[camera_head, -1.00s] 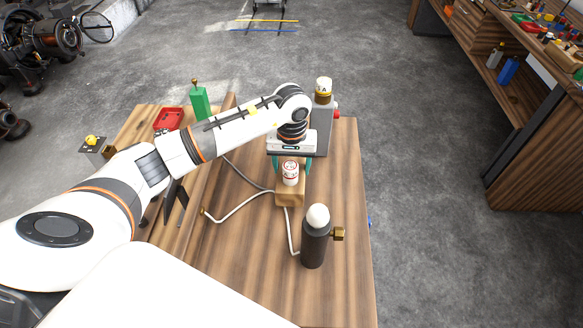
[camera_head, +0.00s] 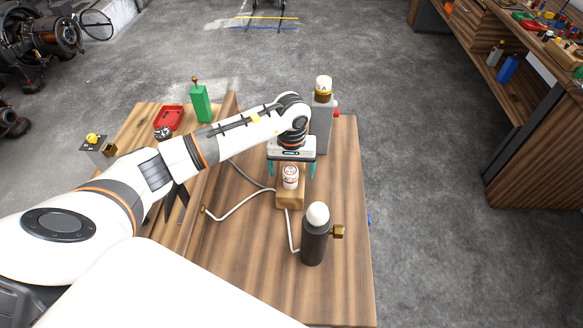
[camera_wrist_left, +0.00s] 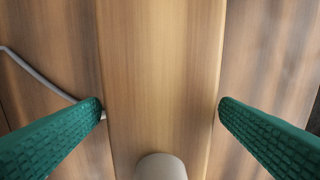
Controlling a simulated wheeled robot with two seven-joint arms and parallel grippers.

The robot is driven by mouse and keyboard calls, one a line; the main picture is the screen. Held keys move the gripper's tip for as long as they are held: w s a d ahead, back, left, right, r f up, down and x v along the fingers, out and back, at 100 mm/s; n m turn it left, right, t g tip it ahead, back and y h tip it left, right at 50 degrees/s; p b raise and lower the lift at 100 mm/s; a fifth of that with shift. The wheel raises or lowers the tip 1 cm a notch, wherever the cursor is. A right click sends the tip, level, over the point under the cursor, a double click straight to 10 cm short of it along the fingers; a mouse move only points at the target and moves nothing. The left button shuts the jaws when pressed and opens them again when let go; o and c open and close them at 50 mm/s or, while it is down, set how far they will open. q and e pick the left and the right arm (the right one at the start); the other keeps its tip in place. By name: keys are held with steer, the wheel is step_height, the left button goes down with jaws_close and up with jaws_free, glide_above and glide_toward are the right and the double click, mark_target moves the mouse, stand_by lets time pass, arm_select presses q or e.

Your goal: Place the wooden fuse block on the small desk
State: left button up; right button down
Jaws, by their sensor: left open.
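The wooden fuse block (camera_head: 290,201) is a light wood block with a white, red-marked fuse (camera_head: 290,177) standing upright on it. It rests on the brown wooden desk (camera_head: 340,240) near its middle. My left gripper (camera_head: 291,172) is above the block, pointing down, with its teal fingers spread wide. In the left wrist view the block (camera_wrist_left: 160,80) runs between the two green fingers (camera_wrist_left: 160,106), with a gap on each side. The round top of the fuse (camera_wrist_left: 160,167) shows at the bottom edge. My right gripper is not in view.
A dark cylinder with a white knob (camera_head: 313,240) stands in front of the block. A pale cable (camera_head: 240,205) lies left. A green block (camera_head: 200,104) and red tray (camera_head: 169,118) are farther left.

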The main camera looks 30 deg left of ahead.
arm_select(q)
steer(key=shift+r+b, duration=0.35)
steer(key=shift+r, duration=0.05)
step_height(320, 180, up, 11)
steer(key=b, duration=0.3)
steer(key=shift+r, duration=0.2)
steer(key=shift+s+f, duration=0.1)
